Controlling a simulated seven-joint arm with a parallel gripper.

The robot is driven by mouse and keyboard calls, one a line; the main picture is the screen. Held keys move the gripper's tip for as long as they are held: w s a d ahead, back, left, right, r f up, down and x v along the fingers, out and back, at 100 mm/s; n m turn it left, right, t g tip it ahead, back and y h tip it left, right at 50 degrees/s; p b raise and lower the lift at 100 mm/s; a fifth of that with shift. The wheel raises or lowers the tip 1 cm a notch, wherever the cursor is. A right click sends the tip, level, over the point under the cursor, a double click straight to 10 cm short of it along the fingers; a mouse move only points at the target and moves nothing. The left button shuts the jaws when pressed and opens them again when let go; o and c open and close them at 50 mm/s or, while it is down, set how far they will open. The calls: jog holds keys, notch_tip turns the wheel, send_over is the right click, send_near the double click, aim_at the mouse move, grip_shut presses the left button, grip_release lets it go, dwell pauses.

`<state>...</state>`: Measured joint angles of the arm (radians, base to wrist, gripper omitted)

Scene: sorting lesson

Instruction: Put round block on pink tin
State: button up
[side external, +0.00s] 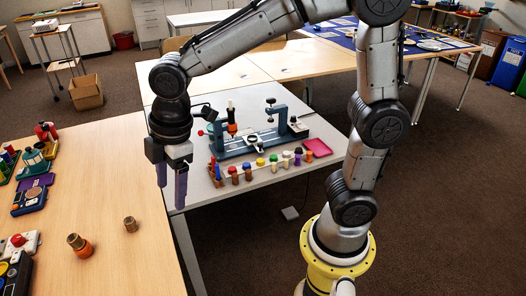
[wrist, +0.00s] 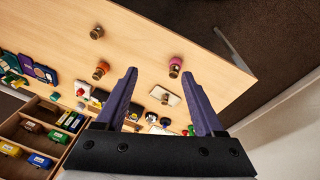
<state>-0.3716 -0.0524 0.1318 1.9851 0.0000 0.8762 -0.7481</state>
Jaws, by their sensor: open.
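My gripper (side external: 172,195) is open and empty, pointing down above the gap between the wooden table and the grey table. Its two purple fingers also show in the wrist view (wrist: 159,76), apart. A small brown cylinder (side external: 130,224) stands upright on the wooden table, below and left of the gripper; it looks round, but I cannot be sure it is the round block. A brown piece with an orange base (side external: 79,245) stands left of it. A flat pink tray-like thing (side external: 318,147) lies on the grey table; I cannot tell whether it is the pink tin.
A blue-grey bench device (side external: 255,140) and a row of coloured pegs (side external: 259,163) stand on the grey table. Toys line the wooden table's left side. A wooden compartment box (wrist: 40,130) shows in the wrist view. The wooden table's near right part is clear.

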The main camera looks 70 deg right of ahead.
jog(key=s+d+r+m+t, duration=0.3)
jog(key=s+d+m, duration=0.9)
jog(key=s, duration=0.4)
jog(key=shift+d+r+m+t+h, duration=0.15)
jog(key=shift+d+m+t+h, duration=0.15)
jog(key=shift+m+h, duration=0.1)
